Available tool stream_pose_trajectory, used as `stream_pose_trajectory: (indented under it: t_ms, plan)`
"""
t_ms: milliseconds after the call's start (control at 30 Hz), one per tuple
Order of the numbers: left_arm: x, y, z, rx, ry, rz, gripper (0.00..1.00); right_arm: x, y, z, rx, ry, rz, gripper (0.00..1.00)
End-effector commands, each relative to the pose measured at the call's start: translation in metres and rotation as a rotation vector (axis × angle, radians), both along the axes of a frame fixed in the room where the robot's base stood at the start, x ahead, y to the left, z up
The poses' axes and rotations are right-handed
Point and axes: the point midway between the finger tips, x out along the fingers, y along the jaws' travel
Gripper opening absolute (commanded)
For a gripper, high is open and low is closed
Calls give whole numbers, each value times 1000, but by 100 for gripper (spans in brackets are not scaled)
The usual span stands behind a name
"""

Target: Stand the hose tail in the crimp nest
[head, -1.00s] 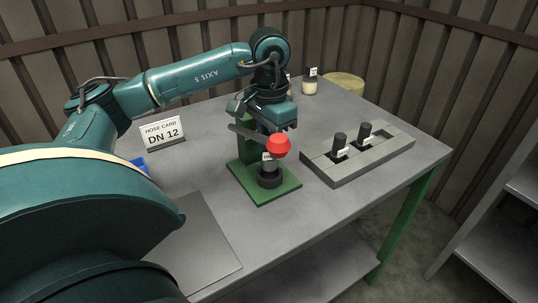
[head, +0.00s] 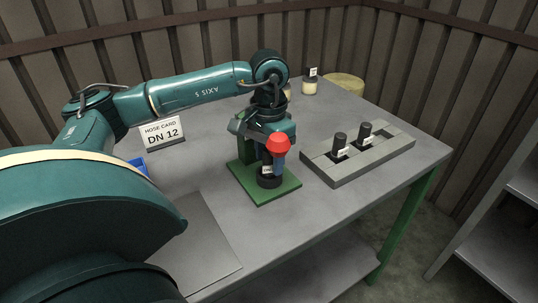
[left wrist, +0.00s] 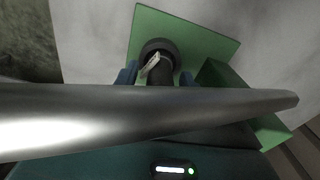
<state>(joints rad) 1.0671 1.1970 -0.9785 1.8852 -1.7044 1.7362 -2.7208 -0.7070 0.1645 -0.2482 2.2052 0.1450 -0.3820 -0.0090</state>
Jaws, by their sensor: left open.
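The crimp nest (head: 270,183) is a black ring on a green base plate (head: 285,191); it also shows in the left wrist view (left wrist: 147,46). A dark hose tail (left wrist: 160,72) with a small white tag (head: 267,170) stands in the ring and looks about upright. How deep it sits I cannot tell. My left gripper (head: 272,160) is open and low over the nest. In the left wrist view its blue fingertips (left wrist: 157,76) lie on either side of the hose tail, apart from it. The red knob hides part of the tail and fingers in the head view.
The press lever's red knob (head: 277,143) is close by my left gripper; its grey bar (left wrist: 130,112) crosses the left wrist view. A grey rack (head: 375,158) holds two dark tagged hose tails (head: 340,143). A DN 12 hose card (head: 162,132) stands at the left.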

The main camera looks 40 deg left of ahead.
Motion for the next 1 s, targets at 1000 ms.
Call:
stream_pose_trajectory:
  t_ms: [1000]
  plan:
    - [0,0,124,0,0,0,48,4,1,9,-21,9,10,36]
